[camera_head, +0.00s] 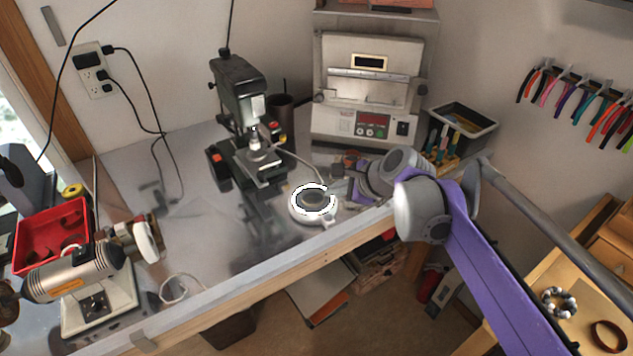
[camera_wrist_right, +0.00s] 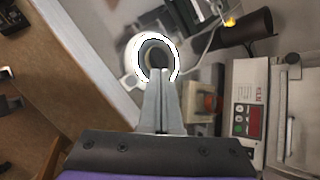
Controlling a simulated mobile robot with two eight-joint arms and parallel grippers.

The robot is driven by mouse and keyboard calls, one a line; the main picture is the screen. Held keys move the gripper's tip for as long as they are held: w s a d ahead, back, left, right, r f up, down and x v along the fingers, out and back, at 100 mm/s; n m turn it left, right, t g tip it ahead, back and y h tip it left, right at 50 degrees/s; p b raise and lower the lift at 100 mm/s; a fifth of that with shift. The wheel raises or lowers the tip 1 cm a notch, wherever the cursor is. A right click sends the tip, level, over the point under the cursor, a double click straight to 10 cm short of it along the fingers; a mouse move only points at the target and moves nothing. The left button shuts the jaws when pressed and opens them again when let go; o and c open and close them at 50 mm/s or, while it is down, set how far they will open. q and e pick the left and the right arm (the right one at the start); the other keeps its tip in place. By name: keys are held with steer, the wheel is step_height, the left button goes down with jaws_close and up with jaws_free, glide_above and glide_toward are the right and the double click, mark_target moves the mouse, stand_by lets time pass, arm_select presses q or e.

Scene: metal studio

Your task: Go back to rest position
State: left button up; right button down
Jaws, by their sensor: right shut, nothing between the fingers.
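My right arm comes in from the right in the head view, with purple links and grey joints. My right gripper (camera_head: 338,198) is over the front edge of the workbench, just right of a round white device with a dark centre (camera_head: 314,206). In the right wrist view, the two grey fingers of the gripper (camera_wrist_right: 162,72) are together with nothing between them. Their tips overlap the lower part of the round device (camera_wrist_right: 131,68) in that view; I cannot tell the gap between them. My left gripper and arm are not in view.
A small drill press (camera_head: 240,95) and a grey oven (camera_head: 365,90) stand behind on the workbench (camera_head: 200,235). A tool bin (camera_head: 470,122) is at right. A bench motor (camera_head: 75,275) and red tray (camera_head: 30,235) are at left. A wooden table (camera_head: 575,275) is at lower right.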

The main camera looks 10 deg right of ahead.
steer(key=s+f+n+h+p, duration=0.1)
steer(key=s+f+n, duration=0.2)
steer(key=s+n, duration=0.3)
steer(key=s+d+f+n+g+h+p, duration=0.1)
steer(key=s+f+n+h, duration=0.1)
steer(key=s+f+n, duration=0.2)
steer(key=s+f+n+g+h+p, duration=0.1)
steer(key=s+f+n, duration=0.3)
steer(key=s+n, duration=0.5)
steer(key=s, duration=0.6)
steer(key=shift+d+n+h, duration=0.25)
steer(key=shift+n+h, duration=0.05)
